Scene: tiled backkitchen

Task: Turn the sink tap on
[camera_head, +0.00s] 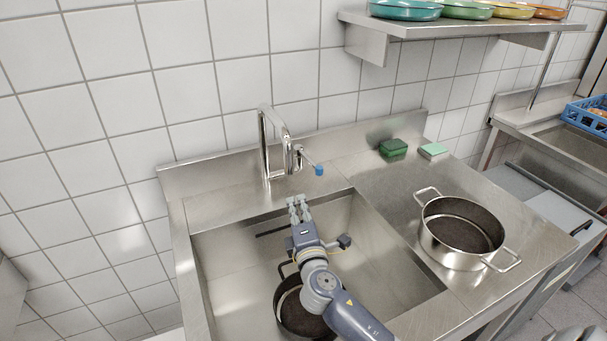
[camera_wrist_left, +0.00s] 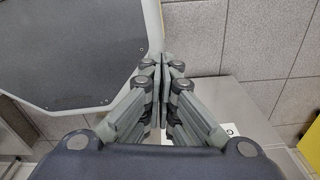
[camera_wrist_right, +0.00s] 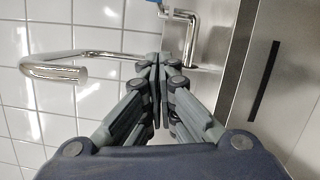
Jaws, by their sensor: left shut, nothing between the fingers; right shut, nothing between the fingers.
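The chrome sink tap (camera_head: 270,145) stands at the back edge of the sink, its spout bent over the basin. Its side lever has a blue end (camera_head: 319,170) that points right. My right gripper (camera_head: 298,201) is shut and empty over the basin, in front of and below the lever, apart from it. In the right wrist view the tap spout (camera_wrist_right: 60,72) lies left of my shut fingers (camera_wrist_right: 158,62), and the lever's bent chrome stem (camera_wrist_right: 191,35) is just beyond the tips. My left gripper (camera_wrist_left: 162,62) is shut and empty in its wrist view; it is not in the head view.
A dark pan (camera_head: 290,309) sits in the sink basin (camera_head: 375,255), partly hidden under my right arm. A steel pot (camera_head: 437,244) stands on the counter at right. A shelf (camera_head: 400,28) with coloured dishes hangs above.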

